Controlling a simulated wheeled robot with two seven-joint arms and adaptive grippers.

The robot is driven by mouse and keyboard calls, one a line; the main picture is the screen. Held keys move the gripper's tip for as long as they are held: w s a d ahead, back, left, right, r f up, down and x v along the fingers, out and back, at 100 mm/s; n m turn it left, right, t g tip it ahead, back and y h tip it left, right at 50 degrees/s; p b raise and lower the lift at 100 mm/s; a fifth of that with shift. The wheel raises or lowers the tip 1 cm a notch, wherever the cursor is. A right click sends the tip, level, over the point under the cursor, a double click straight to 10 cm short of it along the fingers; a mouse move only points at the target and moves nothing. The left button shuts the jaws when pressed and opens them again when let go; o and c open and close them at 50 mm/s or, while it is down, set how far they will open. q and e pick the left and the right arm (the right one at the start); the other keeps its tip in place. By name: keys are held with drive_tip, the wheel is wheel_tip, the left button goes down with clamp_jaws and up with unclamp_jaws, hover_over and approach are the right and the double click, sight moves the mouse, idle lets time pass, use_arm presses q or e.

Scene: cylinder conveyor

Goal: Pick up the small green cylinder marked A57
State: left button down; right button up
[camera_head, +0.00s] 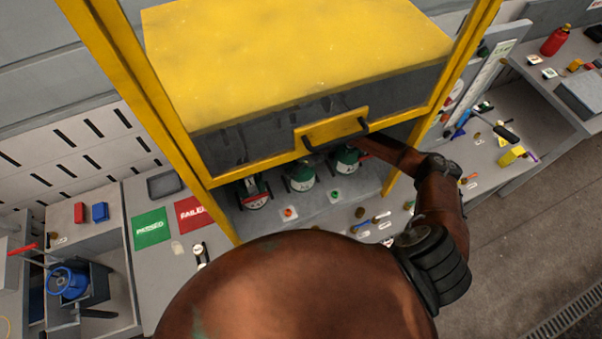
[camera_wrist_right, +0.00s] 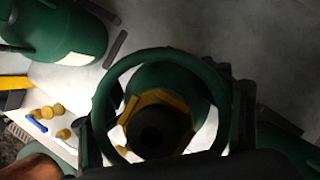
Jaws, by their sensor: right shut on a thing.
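Three small green cylinders stand in a row under the yellow hood: one at the left (camera_head: 254,196), one in the middle (camera_head: 301,180) and one at the right (camera_head: 347,161). No A57 mark is readable on any of them. My right arm reaches in under the hood to the right-hand cylinder. In the right wrist view my right gripper (camera_wrist_right: 168,118) is shut on a green cylinder (camera_wrist_right: 180,80), with a finger on either side of its round green collar and brass valve. Another green cylinder (camera_wrist_right: 60,35) stands at upper left, apart from the gripper. My left gripper is out of view.
The yellow hood (camera_head: 290,60), with its handle bar and posts, hangs close over the cylinders and my right arm. Loose brass fittings and tools lie on the bench in front. A green mat (camera_head: 151,229) and a red mat (camera_head: 196,213) lie to the left.

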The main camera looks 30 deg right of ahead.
drive_tip(key=c, duration=0.8)
drive_tip(key=shift+w+r, duration=0.25)
drive_tip(key=shift+c, duration=0.6)
